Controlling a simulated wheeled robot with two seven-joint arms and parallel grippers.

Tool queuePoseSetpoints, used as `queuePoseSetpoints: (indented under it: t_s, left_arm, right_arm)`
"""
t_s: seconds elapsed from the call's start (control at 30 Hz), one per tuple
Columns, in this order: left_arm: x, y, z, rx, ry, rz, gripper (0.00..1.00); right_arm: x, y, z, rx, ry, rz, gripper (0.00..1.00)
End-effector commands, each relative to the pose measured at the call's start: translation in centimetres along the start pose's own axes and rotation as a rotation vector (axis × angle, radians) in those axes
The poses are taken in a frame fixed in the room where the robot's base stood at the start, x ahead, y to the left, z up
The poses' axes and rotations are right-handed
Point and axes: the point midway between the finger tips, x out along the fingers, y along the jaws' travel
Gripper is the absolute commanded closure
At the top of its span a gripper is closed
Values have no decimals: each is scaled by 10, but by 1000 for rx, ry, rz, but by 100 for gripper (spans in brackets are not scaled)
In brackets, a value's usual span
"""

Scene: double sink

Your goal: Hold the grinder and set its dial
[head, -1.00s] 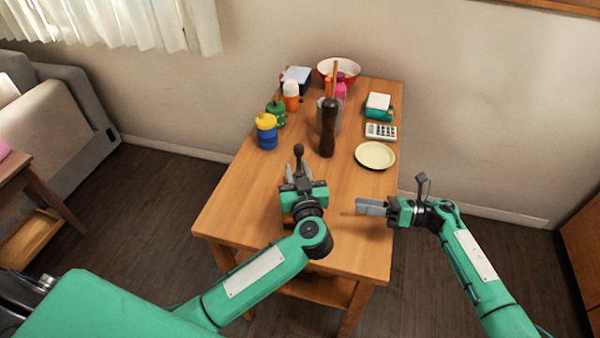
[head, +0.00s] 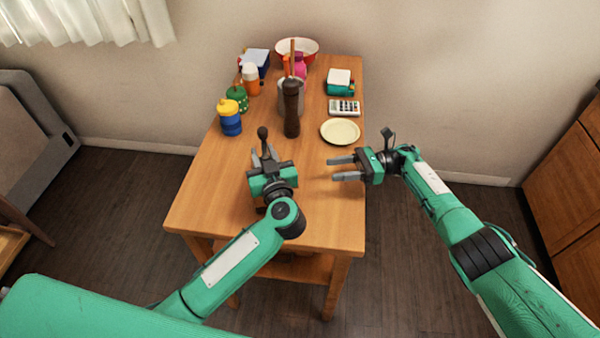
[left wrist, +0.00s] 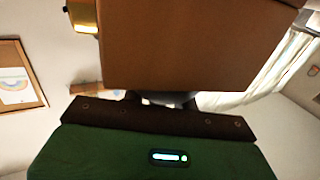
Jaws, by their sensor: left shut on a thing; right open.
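My left gripper (head: 264,157) is over the front part of the wooden table, shut on a dark, slim thing with a round end, which I take for the grinder (head: 263,133). Its round end points away from me, beyond the fingers; its lower part is hidden. I cannot make out a dial. In the left wrist view a large brown surface (left wrist: 200,45) fills the top, close to the camera; I cannot tell what it is. My right gripper (head: 342,168) is open and empty over the table's right edge, its fingers pointing left, apart from the grinder.
A tall dark brown mill (head: 291,110) stands upright beyond my left gripper. A cream plate (head: 340,131), a calculator (head: 344,107) and a teal-and-white box (head: 340,82) are at the right. Colourful containers (head: 231,118) line the left. The table's front (head: 220,215) is clear.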

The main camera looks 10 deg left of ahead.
Motion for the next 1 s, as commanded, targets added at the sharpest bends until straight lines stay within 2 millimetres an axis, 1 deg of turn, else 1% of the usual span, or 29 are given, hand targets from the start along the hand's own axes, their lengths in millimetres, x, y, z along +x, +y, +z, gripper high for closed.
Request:
queuePoseSetpoints:
  t_s: [0.03,0.3,0.4,0.5,0.6,0.7,0.97,1.0]
  left_arm:
    - [-2,0,7,6,-13,2,97]
    - [-2,0,8,6,-14,2,97]
    - [-2,0,8,6,-14,2,97]
    - [-2,0,8,6,-15,2,97]
    - [-2,0,9,7,-15,2,97]
    - [-2,0,9,7,-15,2,97]
    - [-3,0,9,7,-16,2,97]
    - [-3,0,9,7,-16,2,97]
  right_arm:
    - [9,0,-1,0,-1,2,52]
    - [64,0,-1,1,-2,2,52]
    - [81,0,-1,1,-2,1,52]
    - [94,0,-1,1,-1,1,52]
    - [103,0,-1,2,-1,0,52]
    - [107,0,-1,2,0,-1,52]
    - [108,0,-1,2,0,-1,52]
    - [108,0,-1,2,0,-1,58]
